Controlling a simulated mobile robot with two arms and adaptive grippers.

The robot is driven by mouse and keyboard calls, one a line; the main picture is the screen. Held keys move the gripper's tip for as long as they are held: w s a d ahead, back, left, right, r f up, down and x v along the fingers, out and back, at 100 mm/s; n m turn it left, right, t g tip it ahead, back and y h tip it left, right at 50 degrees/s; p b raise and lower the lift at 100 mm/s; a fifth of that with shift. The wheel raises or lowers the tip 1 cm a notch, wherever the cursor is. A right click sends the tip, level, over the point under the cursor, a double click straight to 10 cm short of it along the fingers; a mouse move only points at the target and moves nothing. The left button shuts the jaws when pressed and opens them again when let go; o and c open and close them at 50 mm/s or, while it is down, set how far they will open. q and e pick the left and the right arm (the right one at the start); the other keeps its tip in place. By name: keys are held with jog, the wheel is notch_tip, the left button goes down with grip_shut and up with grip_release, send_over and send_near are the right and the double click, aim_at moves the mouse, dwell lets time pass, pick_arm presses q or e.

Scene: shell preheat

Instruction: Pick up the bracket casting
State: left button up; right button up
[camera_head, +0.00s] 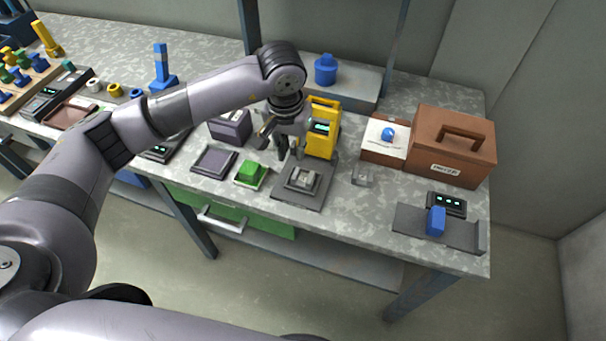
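A small grey metal piece, which looks like the bracket casting (303,179), sits on a dark square plate (284,194) at the front middle of the bench. A smaller grey piece (362,177) lies on the bench to the right of the plate; I cannot tell for sure which of the two is the casting. My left gripper (284,152) points down above and slightly behind the plate. Its fingers look apart with nothing between them, and it does not appear to touch the grey piece. My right gripper is not in view.
A yellow device (323,128) stands close behind the plate. A green block (250,172) and a grey tray (213,161) are to the left. A brown case (452,153), a box with a blue knob (383,150) and a blue block (436,222) are to the right.

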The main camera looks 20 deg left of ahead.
aim_at(296, 172)
pick_arm(q)
notch_tip(296, 172, down, 3)
jog(key=shift+w+f, duration=0.1)
jog(key=shift+w, duration=0.05)
jog(key=shift+d+f+p, duration=0.15)
jog(key=shift+f+p, duration=0.4)
jog(key=shift+p, duration=0.05)
notch_tip(296, 172, down, 4)
jog(key=shift+w+r+p, duration=0.1)
jog(key=shift+r+p, duration=0.15)
jog(key=shift+p, duration=0.4)
jog(key=shift+w+d+f, duration=0.1)
jog(key=shift+f, duration=0.3)
jog(key=shift+c, duration=0.2)
grip_shut()
